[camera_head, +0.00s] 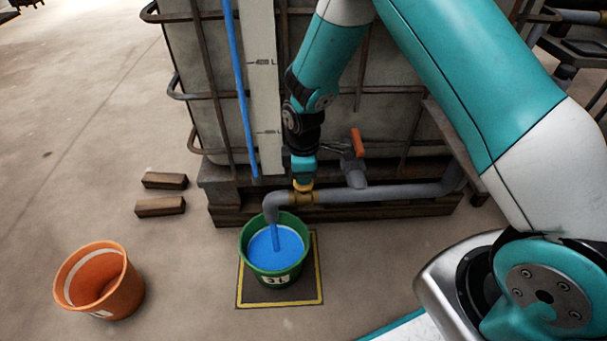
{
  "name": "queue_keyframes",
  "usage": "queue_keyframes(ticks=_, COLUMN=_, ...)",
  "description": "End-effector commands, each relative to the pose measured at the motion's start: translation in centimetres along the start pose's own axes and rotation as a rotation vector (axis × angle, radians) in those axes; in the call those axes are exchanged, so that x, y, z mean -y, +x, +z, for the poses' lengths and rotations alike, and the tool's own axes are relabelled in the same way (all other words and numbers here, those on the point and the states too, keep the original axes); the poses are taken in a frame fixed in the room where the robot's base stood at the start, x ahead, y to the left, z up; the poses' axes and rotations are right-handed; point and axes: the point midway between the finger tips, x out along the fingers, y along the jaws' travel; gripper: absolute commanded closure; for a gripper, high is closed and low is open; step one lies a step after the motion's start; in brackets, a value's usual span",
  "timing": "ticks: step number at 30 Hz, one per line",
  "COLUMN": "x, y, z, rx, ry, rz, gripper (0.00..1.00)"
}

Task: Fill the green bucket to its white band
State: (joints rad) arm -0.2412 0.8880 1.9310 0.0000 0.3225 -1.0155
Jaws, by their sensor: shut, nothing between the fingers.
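The green bucket (249,267) stands upright on a dark mat under a grey spout (271,205). A blue stream (275,238) runs from the spout into it. Blue liquid (290,245) stands high in the bucket, close below a thin pale band inside the wall; the exact gap is too small to tell. My gripper (303,178) points down at the brass fitting (302,194) on the pipe, shut and empty. I cannot tell whether it touches the fitting. An orange-handled valve (357,143) sits on the pipe to its right.
A caged white tank (395,125) with a blue level tube (241,90) and a marked scale (264,100) stands behind. An orange bucket (125,295) is at lower left. Wooden blocks (160,206) lie left of the tank. The yellow-edged mat (305,285) has open floor in front.

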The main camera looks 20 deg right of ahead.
Motion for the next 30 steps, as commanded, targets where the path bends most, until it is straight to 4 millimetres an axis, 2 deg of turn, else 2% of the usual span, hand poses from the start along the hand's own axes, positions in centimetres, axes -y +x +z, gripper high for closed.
queue_keyframes(ticks=4, x=0.1, y=-0.6, z=0.0, rx=0.001, ry=0.0, rz=-0.002, gripper=1.0)
queue_keyframes(ticks=8, x=0.1, y=-2.4, z=0.0, rx=0.001, ry=-0.001, rz=-0.002, gripper=1.0)
queue_keyframes(ticks=21, x=0.0, y=-11.5, z=-0.1, rx=-0.001, ry=-0.003, rz=0.002, gripper=1.0)
queue_keyframes(ticks=25, x=0.1, y=-13.1, z=-0.1, rx=-0.001, ry=-0.003, rz=0.001, gripper=1.0)
queue_keyframes(ticks=30, x=0.1, y=-14.0, z=-0.1, rx=0.0, ry=-0.003, rz=0.001, gripper=1.0)
